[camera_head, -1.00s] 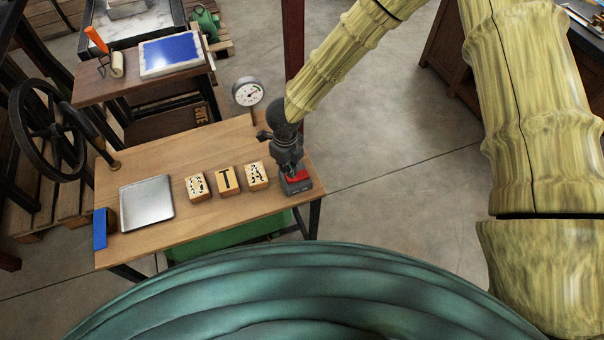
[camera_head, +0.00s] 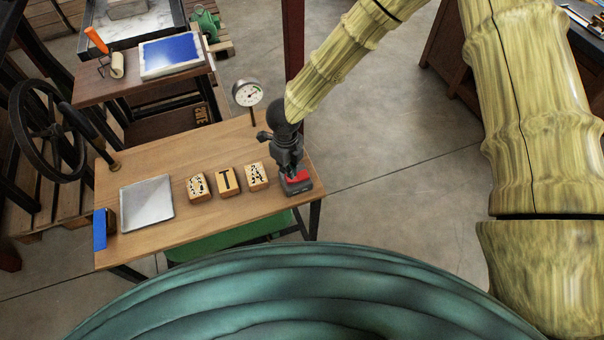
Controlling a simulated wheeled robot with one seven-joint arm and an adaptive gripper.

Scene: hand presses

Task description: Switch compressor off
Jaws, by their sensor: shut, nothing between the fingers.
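The compressor switch is a small dark box with a red top (camera_head: 299,178) at the right end of the wooden table. My gripper (camera_head: 293,172) points down at it from above, its shut fingertips at or just over the red top. Whether they touch it I cannot tell. The gripper and wrist hide part of the red top, so its tilt is not clear. A pressure gauge (camera_head: 247,92) with a white dial stands on a stem at the table's back edge, its needle too small to read. A green body (camera_head: 230,238), possibly the compressor, shows under the table.
Three letter blocks (camera_head: 228,181) stand in a row left of the switch. A metal plate (camera_head: 147,203) and a blue-faced block (camera_head: 101,228) lie further left on the table (camera_head: 225,150). A black handwheel (camera_head: 48,130) stands at the left. Floor right of the table is clear.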

